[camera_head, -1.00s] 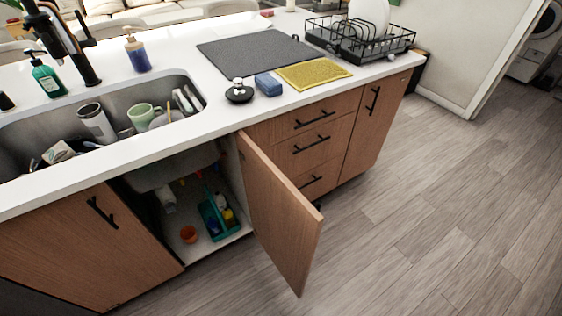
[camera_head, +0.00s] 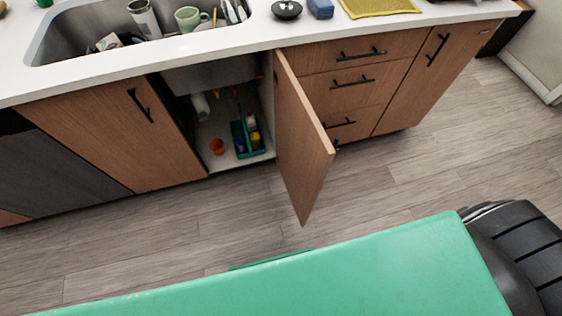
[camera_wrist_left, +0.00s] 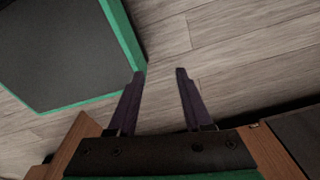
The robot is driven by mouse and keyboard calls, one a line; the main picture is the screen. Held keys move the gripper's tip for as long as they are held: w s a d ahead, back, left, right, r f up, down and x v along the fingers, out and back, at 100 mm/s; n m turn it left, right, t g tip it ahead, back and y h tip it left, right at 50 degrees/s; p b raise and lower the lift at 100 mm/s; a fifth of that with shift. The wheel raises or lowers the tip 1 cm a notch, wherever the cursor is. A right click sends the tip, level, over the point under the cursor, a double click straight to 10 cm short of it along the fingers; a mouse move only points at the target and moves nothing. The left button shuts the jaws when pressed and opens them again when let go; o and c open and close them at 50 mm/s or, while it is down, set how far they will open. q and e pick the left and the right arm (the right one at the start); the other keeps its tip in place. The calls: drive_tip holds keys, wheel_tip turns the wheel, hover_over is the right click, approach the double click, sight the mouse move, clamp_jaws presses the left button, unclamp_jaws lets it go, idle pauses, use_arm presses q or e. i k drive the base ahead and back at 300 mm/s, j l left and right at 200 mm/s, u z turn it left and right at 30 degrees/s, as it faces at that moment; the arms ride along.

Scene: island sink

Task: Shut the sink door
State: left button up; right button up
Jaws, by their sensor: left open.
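The sink door (camera_head: 303,140) is a brown wooden panel, standing wide open and jutting out from the cabinet under the sink. Its inner side is turned partly toward the open cabinet (camera_head: 225,125). My left gripper (camera_wrist_left: 160,74) shows only in the left wrist view. Its two dark fingers are apart, with nothing between them but floor behind. Brown wood (camera_wrist_left: 75,145) shows beside the gripper's base; I cannot tell which panel it is. My right gripper is not in view.
The open cabinet holds an orange cup (camera_head: 217,146) and a teal caddy (camera_head: 240,140). Drawers (camera_head: 355,88) with black handles stand right of the door. A closed door (camera_head: 115,125) is at left. Bare wood floor (camera_head: 180,235) lies in front. My own green part crosses the bottom.

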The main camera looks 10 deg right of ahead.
sight(304, 153)
drive_tip(key=k+l+u, duration=0.15)
drive_tip(key=l, duration=0.3)
drive_tip(key=k+l+u, duration=0.15)
drive_tip(key=l, duration=0.3)
drive_tip(key=k+l+u, duration=0.15)
drive_tip(key=k+l, duration=0.2)
drive_tip(key=k+l+u, duration=0.1)
drive_tip(key=k+l, duration=0.2)
drive_tip(key=l, duration=0.15)
drive_tip(key=i+l+u, duration=0.5)
drive_tip(key=i+l, duration=0.35)
drive_tip(key=k+l+z, duration=0.1)
drive_tip(key=l, duration=0.25)
drive_tip(key=k+l+z, duration=0.1)
drive_tip(key=k+l, duration=0.15)
drive_tip(key=k+l+z, duration=0.1)
drive_tip(key=l, duration=0.35)
drive_tip(key=k+l+z, duration=0.1)
drive_tip(key=l, duration=0.25)
drive_tip(key=k, duration=0.15)
